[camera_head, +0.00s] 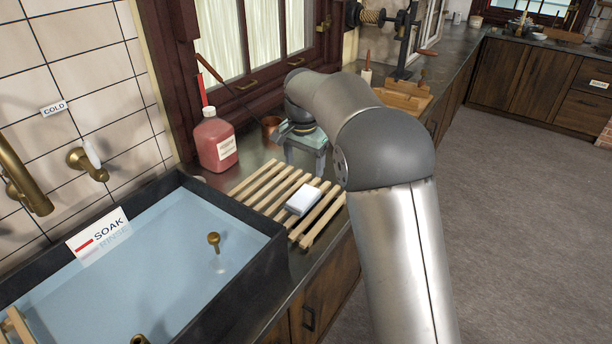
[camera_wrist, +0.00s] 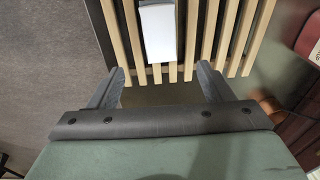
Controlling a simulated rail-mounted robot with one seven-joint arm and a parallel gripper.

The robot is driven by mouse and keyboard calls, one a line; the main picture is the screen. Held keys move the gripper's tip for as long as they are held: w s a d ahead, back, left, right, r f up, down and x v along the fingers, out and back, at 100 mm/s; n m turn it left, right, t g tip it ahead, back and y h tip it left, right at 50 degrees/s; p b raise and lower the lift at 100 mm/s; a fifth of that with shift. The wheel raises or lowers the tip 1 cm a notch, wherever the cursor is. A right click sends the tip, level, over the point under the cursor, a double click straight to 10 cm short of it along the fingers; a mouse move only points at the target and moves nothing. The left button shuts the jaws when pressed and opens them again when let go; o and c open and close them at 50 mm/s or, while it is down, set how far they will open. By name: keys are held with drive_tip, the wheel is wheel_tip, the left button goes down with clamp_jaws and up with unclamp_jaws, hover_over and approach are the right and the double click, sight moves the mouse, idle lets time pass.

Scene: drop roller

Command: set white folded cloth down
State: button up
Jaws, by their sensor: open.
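The white folded cloth (camera_head: 303,200) is a small white block lying on the wooden slatted rack (camera_head: 262,184) beside the sink. In the wrist view the cloth (camera_wrist: 157,32) lies on the pale slats (camera_wrist: 232,40), beyond the fingertips and about midway between them. My gripper (camera_wrist: 160,80) is open, its two grey fingers spread wide with nothing between them. In the head view my gripper (camera_head: 305,160) is beyond the far end of the rack, partly hidden by my arm. The cloth is apart from the fingers.
The sink (camera_head: 160,240) with bluish water and a SOAK sign (camera_head: 97,233) lies left of the rack. A red bottle (camera_head: 214,140) and a copper cup (camera_head: 271,127) stand near the window. A wooden block with a stand (camera_head: 403,95) is farther along the counter.

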drive_tip(key=s+d+r+n, duration=0.1)
drive_tip(key=s+d+n, duration=0.1)
drive_tip(key=s+d, duration=0.45)
drive_tip(key=s+d+r+n, duration=0.1)
drive_tip(key=s+d+r, duration=0.15)
drive_tip(key=s, duration=0.75)
drive_tip(key=s+d+f+n, duration=0.2)
drive_tip(key=s+f, duration=0.1)
drive_tip(key=s, duration=0.7)
drive_tip(key=s+d+f+n+g, duration=0.1)
drive_tip(key=s+d+f, duration=0.2)
drive_tip(key=s, duration=0.8)
drive_tip(key=shift+d+f+n, duration=0.35)
drive_tip(key=shift+f+n, duration=0.05)
drive_tip(key=shift+f, duration=0.35)
